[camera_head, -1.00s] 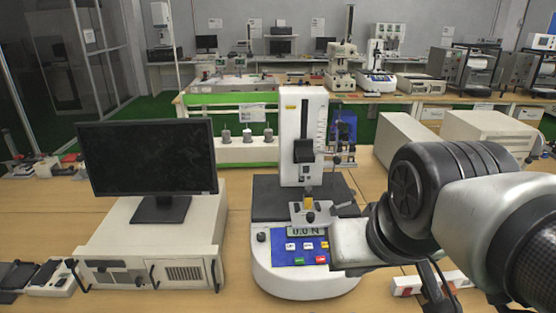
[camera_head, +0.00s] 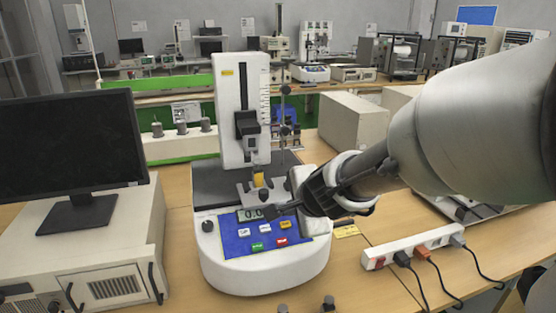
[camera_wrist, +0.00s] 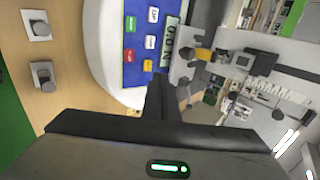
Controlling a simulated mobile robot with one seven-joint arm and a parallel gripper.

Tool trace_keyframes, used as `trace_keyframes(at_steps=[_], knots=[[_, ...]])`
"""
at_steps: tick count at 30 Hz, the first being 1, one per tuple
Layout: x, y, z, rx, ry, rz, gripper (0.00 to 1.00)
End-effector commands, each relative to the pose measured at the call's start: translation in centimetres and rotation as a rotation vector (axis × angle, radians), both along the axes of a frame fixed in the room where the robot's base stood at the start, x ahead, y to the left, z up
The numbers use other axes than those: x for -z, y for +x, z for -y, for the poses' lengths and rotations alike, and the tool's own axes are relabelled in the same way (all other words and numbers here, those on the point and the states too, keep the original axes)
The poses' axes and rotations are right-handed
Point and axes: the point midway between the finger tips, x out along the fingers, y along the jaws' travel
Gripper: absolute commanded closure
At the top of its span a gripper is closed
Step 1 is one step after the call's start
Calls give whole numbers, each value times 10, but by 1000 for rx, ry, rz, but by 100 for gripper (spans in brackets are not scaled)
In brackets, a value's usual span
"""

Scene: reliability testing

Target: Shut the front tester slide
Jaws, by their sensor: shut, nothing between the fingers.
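The front tester (camera_head: 243,100) is a white upright column on a rounded white base (camera_head: 265,272) with a blue button panel. A black slide (camera_head: 247,125) sits partway up the column, above a small yellow part (camera_head: 259,180) and a metal fixture. My gripper (camera_head: 274,211) is shut and empty, its dark fingertips in front of the fixture, partly covering the display (camera_head: 250,213). In the wrist view, the shut fingers (camera_wrist: 161,95) point toward the display (camera_wrist: 170,42) and fixture. The black slide (camera_wrist: 260,62) shows beyond them. I cannot tell whether the fingertips touch anything.
A monitor (camera_head: 70,145) on a white case (camera_head: 100,245) stands left of the tester. A power strip (camera_head: 415,246) with plugged cables lies to the right. Small knobs (camera_head: 328,303) stand at the table's front. Another tester (camera_head: 313,50) is on a back bench.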

Motion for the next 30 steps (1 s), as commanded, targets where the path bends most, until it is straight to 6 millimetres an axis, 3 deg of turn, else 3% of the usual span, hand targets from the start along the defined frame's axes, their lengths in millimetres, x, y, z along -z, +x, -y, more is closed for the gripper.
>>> trace_keyframes(at_steps=[1, 3, 11, 12, 18, 30], knots=[[15, 7, -2, -2, -2, -3, 100], [26, 18, -5, -1, -1, -4, 100], [61, 56, -16, -3, -2, -2, 100], [51, 63, -19, -3, -3, -1, 100], [51, 86, -25, -4, -3, 0, 100], [52, 92, -26, -4, -3, 0, 100]])
